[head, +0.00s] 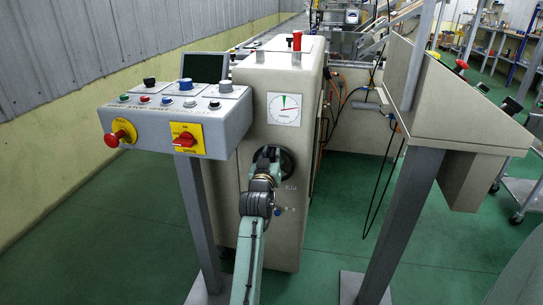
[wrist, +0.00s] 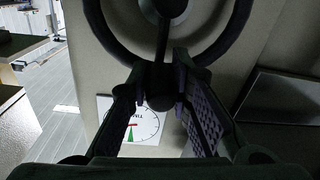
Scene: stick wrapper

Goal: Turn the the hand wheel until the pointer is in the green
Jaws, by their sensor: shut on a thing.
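The black hand wheel (head: 288,161) is on the front of the beige machine, partly hidden behind my arm. In the wrist view its dark rim (wrist: 243,40) arcs around a hub at the top. My gripper (wrist: 162,85) is shut on the wheel's dark handle (wrist: 160,98), its fingers on either side; it also shows in the head view (head: 268,158). The white gauge (head: 284,109) is above the wheel. It has a green mark at the top and a red mark near its middle; I cannot tell exactly where the pointer stands. The gauge appears upside down in the wrist view (wrist: 150,127).
A control panel (head: 228,128) with a red mushroom button and a red-and-yellow switch is on a post at the left. A sloped console (head: 455,105) on a post is at the right, with cables hanging nearby.

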